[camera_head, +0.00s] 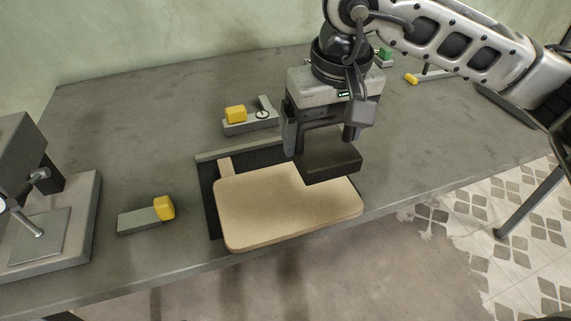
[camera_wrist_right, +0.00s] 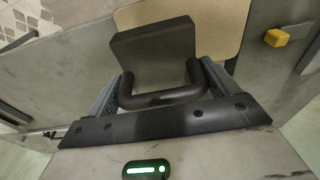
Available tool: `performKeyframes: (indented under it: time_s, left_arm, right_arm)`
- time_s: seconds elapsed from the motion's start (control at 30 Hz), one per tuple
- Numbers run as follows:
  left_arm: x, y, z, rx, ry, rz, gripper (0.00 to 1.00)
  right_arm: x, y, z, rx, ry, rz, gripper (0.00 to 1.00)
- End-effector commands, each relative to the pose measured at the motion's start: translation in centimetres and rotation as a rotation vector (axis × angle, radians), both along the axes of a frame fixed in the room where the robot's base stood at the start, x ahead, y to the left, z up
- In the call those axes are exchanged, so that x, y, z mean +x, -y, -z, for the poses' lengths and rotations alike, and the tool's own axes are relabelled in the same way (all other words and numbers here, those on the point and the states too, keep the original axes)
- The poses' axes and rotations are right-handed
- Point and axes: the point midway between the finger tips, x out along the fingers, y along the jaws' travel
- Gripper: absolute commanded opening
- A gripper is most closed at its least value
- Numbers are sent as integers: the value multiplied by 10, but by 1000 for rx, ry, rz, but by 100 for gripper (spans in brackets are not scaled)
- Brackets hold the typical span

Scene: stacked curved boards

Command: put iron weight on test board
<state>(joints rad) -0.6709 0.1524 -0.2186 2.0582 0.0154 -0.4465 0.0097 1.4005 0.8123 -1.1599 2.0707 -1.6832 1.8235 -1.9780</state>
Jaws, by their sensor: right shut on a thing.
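The iron weight (camera_head: 332,167) is a dark flat block with a bar handle. My right gripper (camera_head: 322,138) is shut on its handle, and the wrist view shows the weight (camera_wrist_right: 155,48) level between the fingers (camera_wrist_right: 162,90). The test board (camera_head: 285,212) is a tan, rounded board near the table's front edge; it also shows in the wrist view (camera_wrist_right: 217,18). The weight is over the board's back right part and hides that part. I cannot tell whether it touches the board or hangs just above it. My left gripper is not in view.
A dark mat (camera_head: 208,200) lies under the board on the grey table (camera_head: 140,110). Grey fixtures with yellow blocks stand behind (camera_head: 236,114) and left (camera_head: 164,208) of the board. A grey press-like device (camera_head: 75,225) stands at the far left.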

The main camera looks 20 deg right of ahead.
Motion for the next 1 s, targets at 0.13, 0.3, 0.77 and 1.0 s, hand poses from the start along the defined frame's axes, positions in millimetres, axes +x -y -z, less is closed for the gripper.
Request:
performKeyframes:
  time_s: [0.13,0.3,0.77,1.0]
  left_arm:
    - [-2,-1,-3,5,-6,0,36]
    - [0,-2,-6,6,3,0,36]
    - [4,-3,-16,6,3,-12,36]
    - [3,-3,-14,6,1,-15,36]
  right_arm:
    - [10,-23,22,1,0,-2,33]
    - [18,-38,42,2,3,0,33]
    - [24,-51,82,1,2,1,33]
    - [25,-51,91,2,6,1,33]
